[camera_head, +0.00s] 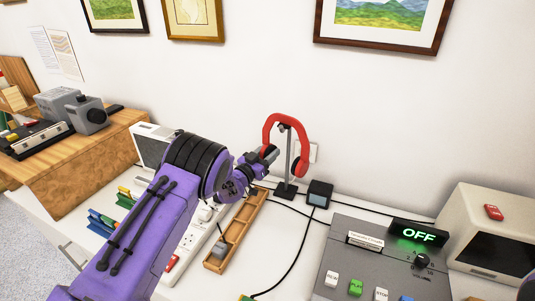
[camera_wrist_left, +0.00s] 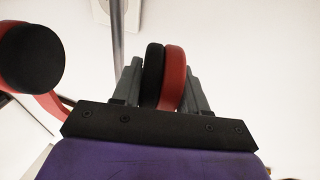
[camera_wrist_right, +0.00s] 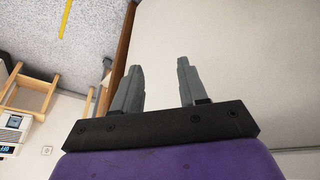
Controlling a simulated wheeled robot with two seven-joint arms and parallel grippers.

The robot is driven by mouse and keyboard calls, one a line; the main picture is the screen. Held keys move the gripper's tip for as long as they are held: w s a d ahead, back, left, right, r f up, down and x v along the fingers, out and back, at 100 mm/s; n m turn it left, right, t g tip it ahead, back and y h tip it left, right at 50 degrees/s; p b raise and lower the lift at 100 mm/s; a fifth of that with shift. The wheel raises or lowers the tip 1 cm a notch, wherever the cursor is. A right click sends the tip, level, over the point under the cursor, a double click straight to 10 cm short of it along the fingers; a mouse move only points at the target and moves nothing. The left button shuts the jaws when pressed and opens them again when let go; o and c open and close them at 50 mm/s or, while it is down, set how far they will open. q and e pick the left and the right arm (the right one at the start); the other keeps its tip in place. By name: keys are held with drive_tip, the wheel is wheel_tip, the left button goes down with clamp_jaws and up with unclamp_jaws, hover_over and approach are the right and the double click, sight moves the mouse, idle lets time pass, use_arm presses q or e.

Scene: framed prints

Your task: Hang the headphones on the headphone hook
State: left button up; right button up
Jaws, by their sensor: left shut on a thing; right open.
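The red headphones (camera_head: 302,128) with black ear pads are upright around the top of the headphone hook, a grey post (camera_head: 288,160) on a dark base. The headband arches over the post's top; I cannot tell whether it touches it. My left gripper (camera_head: 268,154) is shut on the left-hand ear cup. In the left wrist view my left gripper (camera_wrist_left: 163,82) pinches that red and black cup (camera_wrist_left: 174,75), and the other cup (camera_wrist_left: 30,58) hangs free at left. The post (camera_wrist_left: 118,40) passes behind. My right gripper (camera_wrist_right: 158,85) is open and empty, seen only in its wrist view.
A small dark box (camera_head: 319,193) with a cable stands right of the hook base. A wooden tray (camera_head: 236,232) and white power strip (camera_head: 200,245) lie in front. A grey control panel (camera_head: 375,265) with an OFF display (camera_head: 418,236) is at right. A wall socket is behind.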

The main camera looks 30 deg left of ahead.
idle(0.3)
use_arm(q)
drive_tip(key=o, duration=1.2)
drive_tip(key=shift+o, duration=0.2)
